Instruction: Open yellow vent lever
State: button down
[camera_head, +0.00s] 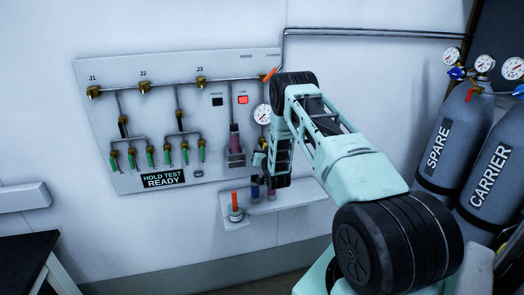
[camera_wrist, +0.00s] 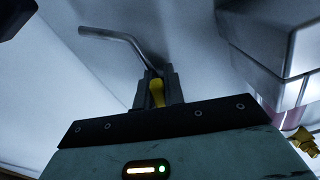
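The yellow vent lever (camera_wrist: 157,93) shows in the wrist view as a yellow piece between the two dark fingers of my gripper (camera_wrist: 158,84). The fingers are close together, with the yellow piece filling most of the narrow gap, so my gripper looks shut on it. A bent grey metal tube (camera_wrist: 112,36) runs from the upper left down to the fingertips. In the head view my gripper (camera_head: 263,163) is at the right edge of the wall panel, below a round gauge. My arm hides most of the lever and its mounting there.
A small shelf (camera_head: 290,199) with vials lies below my gripper. Grey cylinders SPARE (camera_head: 445,135) and CARRIER (camera_head: 498,170) stand at right. A dark table (camera_head: 25,260) is at lower left.

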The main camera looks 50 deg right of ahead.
jog(key=shift+f, duration=0.1)
jog(key=shift+s+d+n+b, duration=0.1)
jog(key=shift+d+n+b, duration=0.05)
jog(key=shift+n+b, duration=0.7)
jog(key=shift+s+d+n+b, duration=0.15)
jog(key=shift+n+b, duration=0.4)
jog(key=shift+b, duration=0.6)
jog(key=c, duration=1.5)
grip_release()
jog(key=b+v, duration=0.5)
jog(key=v, duration=1.2)
jog(key=shift+s, duration=0.2)
